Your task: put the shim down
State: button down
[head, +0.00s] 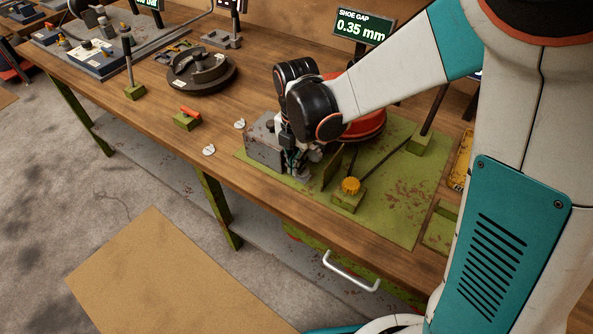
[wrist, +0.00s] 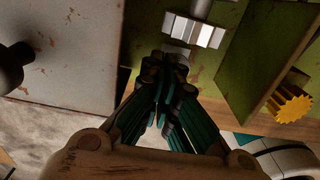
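My gripper (wrist: 166,66) reaches down over the green fixture plate in the head view (head: 297,172), between a grey block (head: 264,146) and an upright green plate (head: 332,168). In the wrist view its fingers converge and look closed at the tips. The tips are close to the small end of a silver nut-and-shaft part (wrist: 195,30); I cannot tell if they touch it. I cannot make out a shim in or near the fingers.
A yellow knob (head: 351,186) on a green block is right of my gripper, and also in the wrist view (wrist: 290,96). A red drum (head: 362,124) is behind. White discs (head: 208,150) and an orange-topped green block (head: 187,119) lie left. A display (head: 362,27) reads "SHOE GAP 0.35 mm".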

jog(key=shift+f+b, duration=0.4)
jog(key=shift+f, duration=0.6)
jog(key=shift+f, duration=0.15)
jog(key=c, duration=2.1)
grip_release()
notch_tip(320, 180, up, 12)
jog(key=p, duration=0.4)
jog(key=shift+r, duration=0.2)
jog(key=shift+c, duration=0.4)
